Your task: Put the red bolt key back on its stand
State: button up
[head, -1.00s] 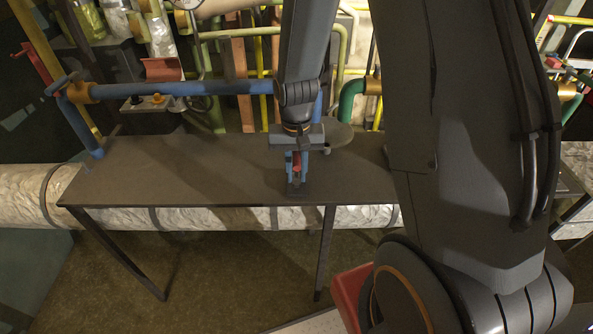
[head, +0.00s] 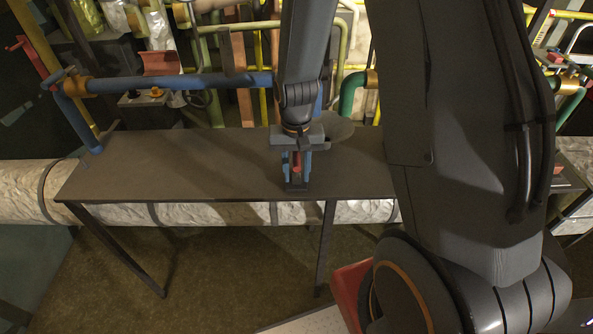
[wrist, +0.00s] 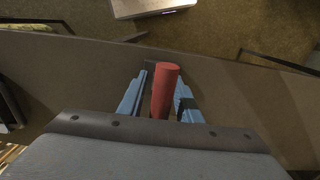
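The red bolt key (head: 297,161) is upright near the front edge of the dark table. It shows as a red cylinder in the wrist view (wrist: 165,90). A small dark stand (head: 296,187) is at its foot; the exact contact is hidden. My gripper (head: 297,172) points down with its blue fingers on either side of the key. In the wrist view my gripper (wrist: 161,95) is open, with a visible gap between the left finger and the key. The right finger looks close to the key; I cannot tell if it touches.
The table (head: 180,165) is bare to the left of my gripper. A blue pipe (head: 180,83) runs behind it, with other pipes and valves further back. A wrapped silver pipe (head: 230,213) passes below the tabletop.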

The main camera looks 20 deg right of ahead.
aim_at(297, 153)
jog(key=shift+o, duration=0.6)
jog(key=shift+r+b, duration=0.9)
jog(key=shift+r, duration=3.05)
